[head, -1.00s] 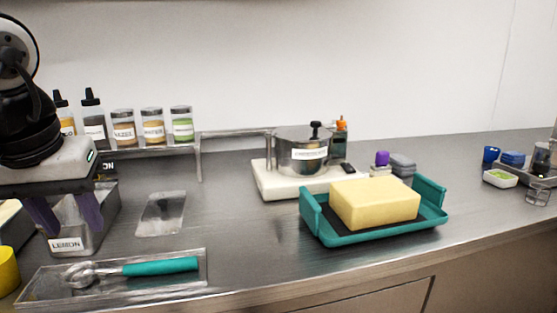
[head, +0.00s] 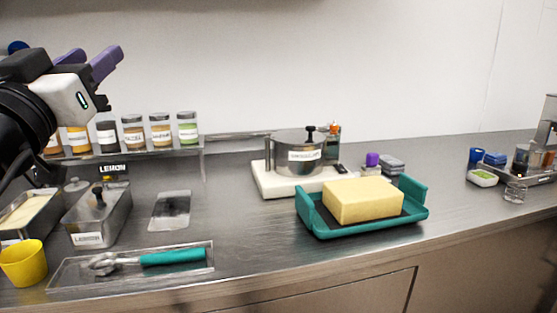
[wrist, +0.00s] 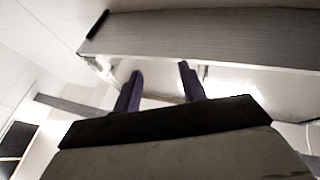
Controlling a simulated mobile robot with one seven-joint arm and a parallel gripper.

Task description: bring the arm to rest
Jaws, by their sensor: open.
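My gripper (head: 112,58) is raised at the upper left of the head view, in front of the wall and above the shelf of jars. Its purple fingers point up and to the right. In the wrist view my gripper (wrist: 160,75) shows two purple fingers spread apart with nothing between them. My dark arm enters from the left edge of the head view.
Below stand a lemon-labelled metal container (head: 97,215), a yellow cup (head: 23,264) and a clear tray (head: 130,270) with a teal-handled scoop (head: 172,257). Jars (head: 160,130) line a shelf. A teal tray (head: 412,210) holds a yellow block (head: 362,200).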

